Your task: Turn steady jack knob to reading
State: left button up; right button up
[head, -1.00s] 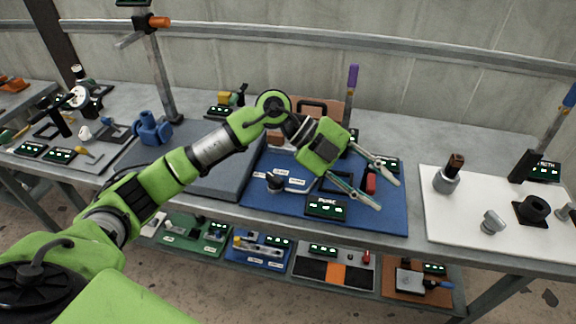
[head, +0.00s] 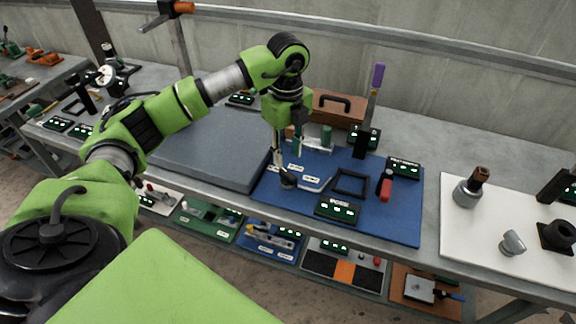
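A small dark knob (head: 288,181) stands at the left end of a grey plate (head: 318,184) with white labels, on the blue mat (head: 390,222). I take it for the jack knob; its label text is too small to read. My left gripper (head: 281,165) points down, with its fingertips at or just above the knob. The fingers are seen nearly edge-on, so I cannot tell their gap or whether they touch the knob. A black display with green digits (head: 337,209) sits in front of the plate. My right gripper is out of view.
A black square frame (head: 350,183), a red-handled part (head: 386,187) and another display (head: 403,168) stand to the right. A brown box (head: 338,108) and a purple-topped post (head: 377,78) stand behind. The grey slab (head: 200,158) on the left is bare.

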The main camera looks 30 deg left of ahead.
aim_at(288, 173)
pick_arm(q)
notch_tip(288, 173, down, 6)
jog(key=shift+f+p, duration=0.2)
jog(key=shift+p, duration=0.35)
jog(key=shift+c, duration=0.4)
grip_shut()
